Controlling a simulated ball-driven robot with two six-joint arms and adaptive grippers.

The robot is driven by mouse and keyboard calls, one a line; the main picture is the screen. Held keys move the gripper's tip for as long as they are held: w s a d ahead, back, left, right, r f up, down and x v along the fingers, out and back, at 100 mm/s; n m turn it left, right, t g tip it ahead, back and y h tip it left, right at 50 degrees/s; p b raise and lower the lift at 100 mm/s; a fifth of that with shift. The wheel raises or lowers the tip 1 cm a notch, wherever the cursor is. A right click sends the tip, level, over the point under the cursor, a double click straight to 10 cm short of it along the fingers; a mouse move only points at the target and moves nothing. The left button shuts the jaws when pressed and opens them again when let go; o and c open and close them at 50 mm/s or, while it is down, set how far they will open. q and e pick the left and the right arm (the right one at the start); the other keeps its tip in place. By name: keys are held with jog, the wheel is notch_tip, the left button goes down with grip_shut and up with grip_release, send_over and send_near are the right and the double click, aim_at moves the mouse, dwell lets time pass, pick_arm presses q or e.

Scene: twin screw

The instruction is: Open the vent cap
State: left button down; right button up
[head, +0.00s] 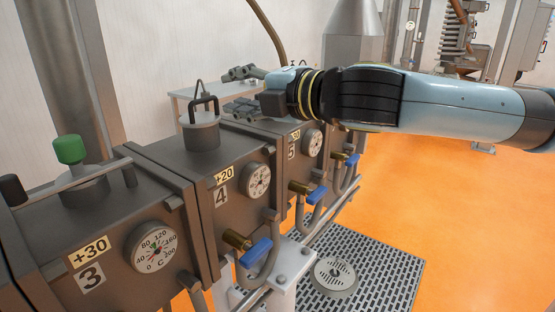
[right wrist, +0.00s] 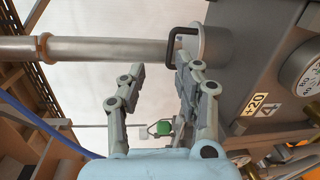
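The vent cap appears to be the grey round cap (head: 201,133) with a dark loop handle on top of block 4. In the right wrist view the cap (right wrist: 216,46) and its handle (right wrist: 176,42) are at the upper right, just beyond the fingertips. My right gripper (head: 238,90) reaches in from the right, beside the cap in the head view. Its fingers are spread with nothing between them; they also show in the right wrist view (right wrist: 155,72). Whether the nearer finger touches the cap is unclear. My left gripper is out of view.
Block 3 (head: 95,220) bears a green-topped fitting (head: 69,150) and a rail. Dials and blue-handled valves (head: 256,252) line the blocks' fronts. A metal grating (head: 385,275) lies below right, with open orange floor (head: 450,200) beyond.

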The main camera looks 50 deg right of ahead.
jog(key=s+d+f+m+g+h, duration=0.2)
jog(key=s+f+m+g+h, duration=0.2)
jog(key=f+m, duration=0.5)
jog(key=shift+s+f+m+g, duration=0.3)
jog(key=shift+s+f+m, duration=0.1)
jog(key=shift+s+f, duration=0.7)
jog(key=shift+d, duration=0.1)
